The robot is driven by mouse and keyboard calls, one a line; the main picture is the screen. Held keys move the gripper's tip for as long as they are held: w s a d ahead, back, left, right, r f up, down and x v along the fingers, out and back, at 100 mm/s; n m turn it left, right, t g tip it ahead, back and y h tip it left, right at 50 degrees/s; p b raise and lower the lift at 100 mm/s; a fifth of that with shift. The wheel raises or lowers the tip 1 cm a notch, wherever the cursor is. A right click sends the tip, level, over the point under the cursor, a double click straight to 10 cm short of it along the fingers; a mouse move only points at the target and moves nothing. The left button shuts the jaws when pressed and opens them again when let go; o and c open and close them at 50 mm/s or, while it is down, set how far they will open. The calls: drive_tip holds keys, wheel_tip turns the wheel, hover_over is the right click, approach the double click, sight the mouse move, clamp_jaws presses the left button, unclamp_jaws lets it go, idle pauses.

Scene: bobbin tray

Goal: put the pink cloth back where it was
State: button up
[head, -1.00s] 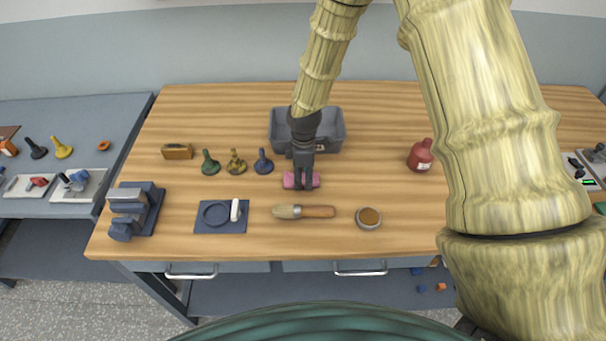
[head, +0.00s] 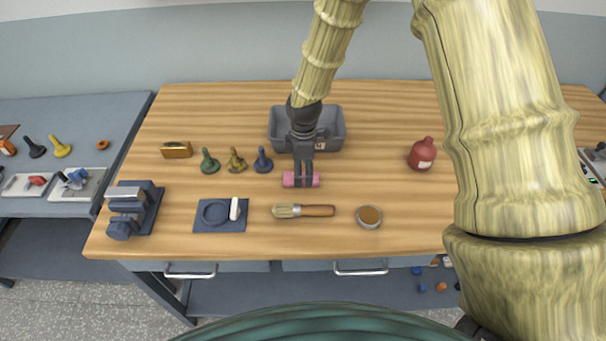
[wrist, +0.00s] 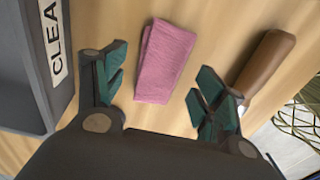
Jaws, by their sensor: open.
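The pink cloth (head: 291,180) is a small folded bundle lying on the wooden table, in front of the grey bin. In the wrist view the cloth (wrist: 166,62) lies flat between and just beyond my two fingers. My gripper (head: 304,183) points down at the cloth from above and hides part of it in the head view. In the wrist view my gripper (wrist: 158,95) is open, one finger on each side of the cloth, with gaps between. Whether the fingertips are down at table height is hard to tell.
The grey bin (head: 335,133) stands right behind my gripper; its label shows in the wrist view (wrist: 54,40). A wooden-handled brush (head: 318,211) lies in front, with a round tin (head: 369,216) to its right. A red bottle (head: 422,155) stands right. Bobbin-like pieces (head: 237,161) stand left.

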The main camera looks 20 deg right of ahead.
sight(304, 175)
wheel_tip(304, 175, up, 10)
drive_tip(key=b, duration=0.3)
drive_tip(key=shift+f, duration=0.15)
drive_tip(key=shift+d, duration=0.1)
idle(2.5)
